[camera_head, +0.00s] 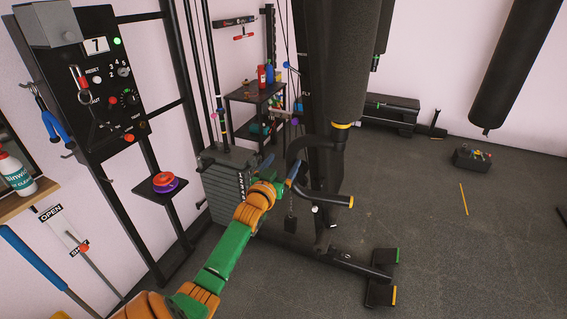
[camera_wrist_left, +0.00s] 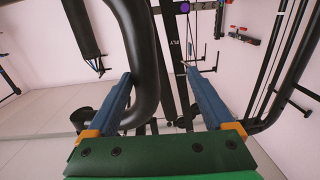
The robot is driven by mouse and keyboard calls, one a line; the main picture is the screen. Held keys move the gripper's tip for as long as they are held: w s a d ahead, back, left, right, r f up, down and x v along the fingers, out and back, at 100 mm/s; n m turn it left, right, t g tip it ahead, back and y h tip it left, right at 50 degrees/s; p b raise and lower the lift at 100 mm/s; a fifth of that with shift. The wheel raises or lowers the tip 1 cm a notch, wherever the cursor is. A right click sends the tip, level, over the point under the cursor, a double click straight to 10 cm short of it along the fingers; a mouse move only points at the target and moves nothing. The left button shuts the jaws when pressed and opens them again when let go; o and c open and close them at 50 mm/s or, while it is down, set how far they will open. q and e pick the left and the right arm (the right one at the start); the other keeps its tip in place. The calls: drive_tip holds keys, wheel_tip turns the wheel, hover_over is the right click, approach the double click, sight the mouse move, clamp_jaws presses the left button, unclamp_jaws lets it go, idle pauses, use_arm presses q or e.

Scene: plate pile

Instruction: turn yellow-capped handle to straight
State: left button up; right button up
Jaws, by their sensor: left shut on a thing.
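The yellow-capped handle (camera_head: 325,199) is a black bent tube on the weight machine. Its yellow-capped end points right, and a curved part rises behind it toward the machine's upright. My left gripper (camera_head: 281,165) reaches in from the lower left, its blue fingers at the tube's left bend. In the left wrist view the thick black tube (camera_wrist_left: 147,60) passes between the blue fingers of my left gripper (camera_wrist_left: 158,78), close against the left one. The exact contact is partly hidden in the head view. My right gripper is not in view.
A black control panel (camera_head: 98,75) and a small shelf with a red-and-purple spool (camera_head: 165,182) stand left. The weight stack (camera_head: 222,185) is behind my arm. The machine's foot (camera_head: 382,276) lies low at right. A punching bag (camera_head: 512,65) hangs at right over open floor.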

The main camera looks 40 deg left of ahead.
use_arm(q)
drive_tip(key=shift+s, duration=0.15)
drive_tip(key=s+d, duration=0.1)
drive_tip(key=s, duration=0.1)
drive_tip(key=s+d, duration=0.2)
drive_tip(key=shift+d+f+b, duration=0.2)
drive_tip(key=shift+b, duration=0.2)
drive_tip(key=shift+s+d, duration=0.2)
drive_tip(key=shift+d, duration=0.05)
